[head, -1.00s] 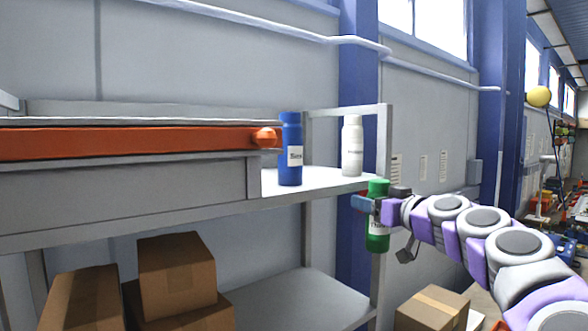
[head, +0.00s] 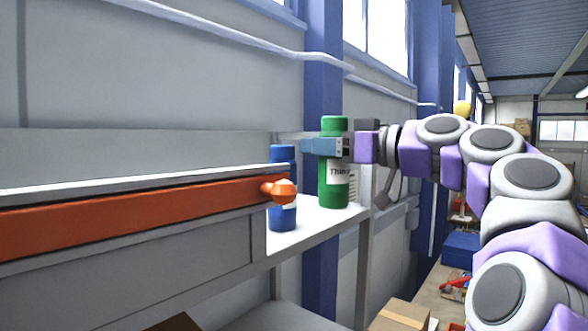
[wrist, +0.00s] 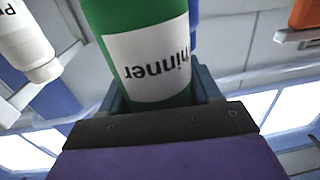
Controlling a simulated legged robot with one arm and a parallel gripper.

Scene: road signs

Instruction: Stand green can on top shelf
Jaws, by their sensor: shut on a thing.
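The green can (head: 334,185), with a white "Thinner" label, is upright in my gripper (head: 326,147). Its base is over the right part of the top shelf (head: 300,232); I cannot tell whether it touches the surface. My gripper is shut around the can's upper part, and the arm reaches in from the right. The wrist view shows the can (wrist: 140,50) between the fingers, the picture being upside down. The blue bottle (head: 283,217) stands on the shelf left of the can, partly hidden by an orange knob.
A white bottle (wrist: 28,42) shows beside the can in the wrist view; the can hides it in the head view. An orange bar (head: 130,217) with a knob (head: 282,190) runs along the shelf's left part. A cardboard box (head: 400,315) sits below.

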